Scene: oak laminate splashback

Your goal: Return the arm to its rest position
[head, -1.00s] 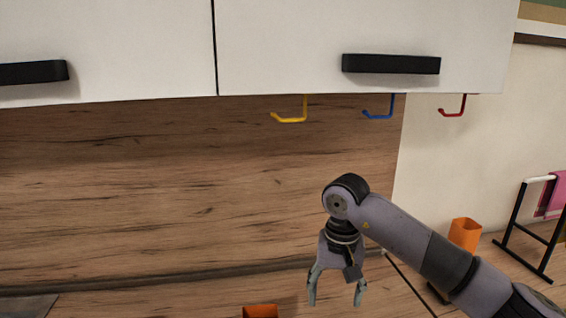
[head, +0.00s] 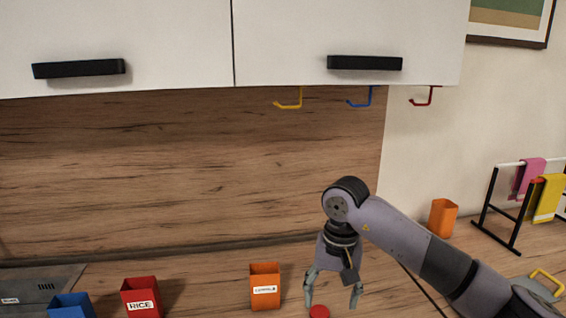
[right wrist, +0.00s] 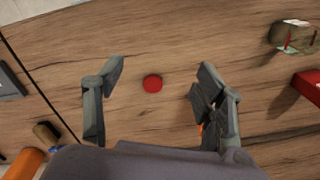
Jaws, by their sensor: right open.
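My right arm reaches in from the lower right of the head view, and its right gripper (head: 332,300) points down over the wooden counter (head: 215,290). The gripper is open, with its two fingers spread and nothing between them. It also shows open in the right wrist view (right wrist: 160,76). A small round red object (head: 319,311) lies on the counter beneath the fingers. In the right wrist view the red object (right wrist: 152,83) appears between the fingertips, untouched. My left gripper is not in view.
An orange labelled bin (head: 265,287) stands left of the gripper, with a red RICE bin (head: 142,298) and blue bin (head: 70,306) farther left. Another orange container (head: 442,218) and a towel rack (head: 490,205) stand behind my arm. Yellow (head: 290,104), blue and red hooks hang under the cabinets.

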